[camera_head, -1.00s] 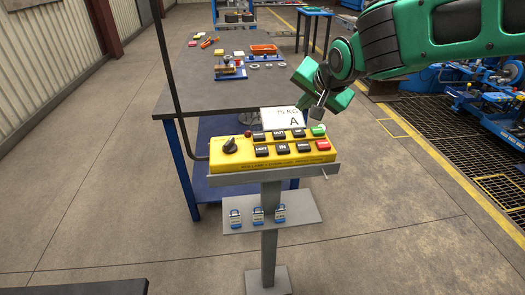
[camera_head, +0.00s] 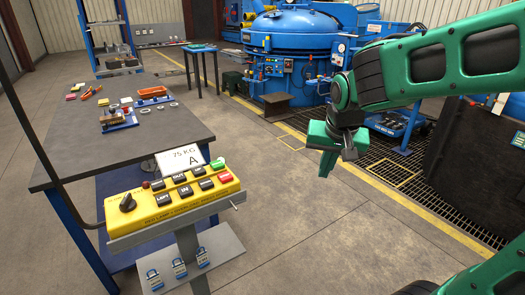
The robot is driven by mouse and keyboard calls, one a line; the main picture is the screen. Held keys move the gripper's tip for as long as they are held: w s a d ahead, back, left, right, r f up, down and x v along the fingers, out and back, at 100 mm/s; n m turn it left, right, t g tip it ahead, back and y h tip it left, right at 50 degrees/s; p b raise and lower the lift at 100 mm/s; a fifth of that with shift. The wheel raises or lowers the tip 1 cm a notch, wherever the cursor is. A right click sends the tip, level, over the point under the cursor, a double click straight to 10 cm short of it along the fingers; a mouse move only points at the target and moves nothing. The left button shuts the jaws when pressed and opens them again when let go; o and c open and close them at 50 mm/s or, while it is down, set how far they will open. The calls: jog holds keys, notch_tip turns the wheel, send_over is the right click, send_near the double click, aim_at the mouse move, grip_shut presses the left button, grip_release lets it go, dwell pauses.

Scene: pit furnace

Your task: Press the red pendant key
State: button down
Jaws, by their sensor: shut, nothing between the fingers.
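The yellow pendant box (camera_head: 160,217) lies on a grey stand at the lower left. Its red key (camera_head: 225,178) is at the right end of the near row, just below the green key (camera_head: 217,163). Black keys and a black rotary knob (camera_head: 127,203) fill the rest of the face. My gripper (camera_head: 348,153) hangs to the right of the pendant, clear of it and apart from the red key. Its fingers look shut and empty. Nothing covers the red key.
A card reading 75 KG A (camera_head: 180,160) stands behind the keys. A grey workbench (camera_head: 70,150) is behind the pendant. Open floor lies right of the stand; a blue furnace (camera_head: 290,45) is beyond.

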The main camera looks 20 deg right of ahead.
jog(key=s+d+f+g, duration=0.2)
jog(key=s+d, duration=0.2)
jog(key=s, duration=0.6)
jog(key=s+d+f+g+y, duration=0.1)
jog(key=s+d, duration=0.3)
jog(key=s, duration=0.7)
jog(key=shift+s+f+m+g, duration=0.2)
jog(key=shift+f+m+g, duration=0.1)
jog(key=shift+f+g, duration=0.25)
jog(key=shift+a, duration=0.1)
